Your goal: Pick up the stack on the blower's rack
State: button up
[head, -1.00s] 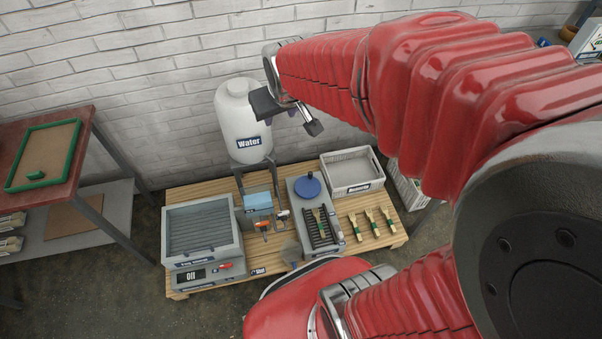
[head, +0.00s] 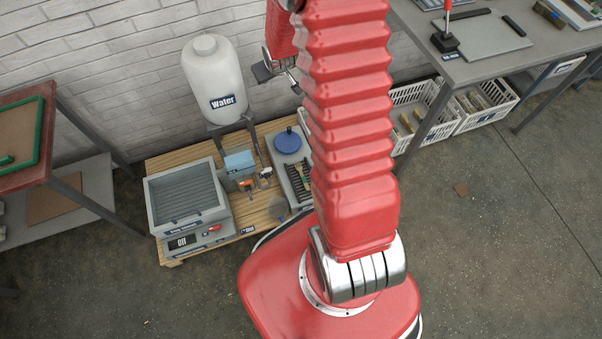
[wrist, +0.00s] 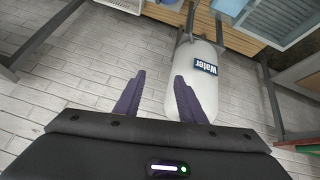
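The blower (head: 291,160) is a grey unit with a round blue cap (head: 287,141) on the pallet, partly hidden by my arm. Its black slatted rack (head: 296,187) shows at the front. A small green and tan piece of the stack (head: 304,171) shows on the rack; the rest is hidden or too small to tell. My gripper (head: 278,80) is up by the brick wall, right of the water tank, well above and behind the blower. In the wrist view its dark fingers (wrist: 158,77) are spread with nothing between them.
The white water tank (head: 213,80) stands behind the pallet (head: 255,213). A grey basin unit (head: 187,196) fills the pallet's left side. A red-topped table (head: 20,137) is at left, a grey workbench (head: 470,66) and white crates (head: 415,112) at right. The floor at right is mostly clear.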

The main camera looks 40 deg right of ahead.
jog(key=d+f, duration=0.3)
jog(key=f, duration=0.4)
jog(key=d+f, duration=0.2)
jog(key=f, duration=0.5)
jog(key=m+t, duration=0.1)
send_over(303, 176)
jog(key=d, duration=0.2)
notch_tip(303, 176, down, 25)
jog(key=s+a+f+m+t, duration=0.1)
jog(key=s+a+f, duration=0.3)
jog(key=s+f, duration=0.5)
jog(key=shift+s+a+f, duration=0.15)
jog(key=shift+a+f, duration=0.05)
jog(key=shift+f, duration=0.6)
jog(key=shift+x, duration=4.35)
jog(key=shift+x, duration=2.6)
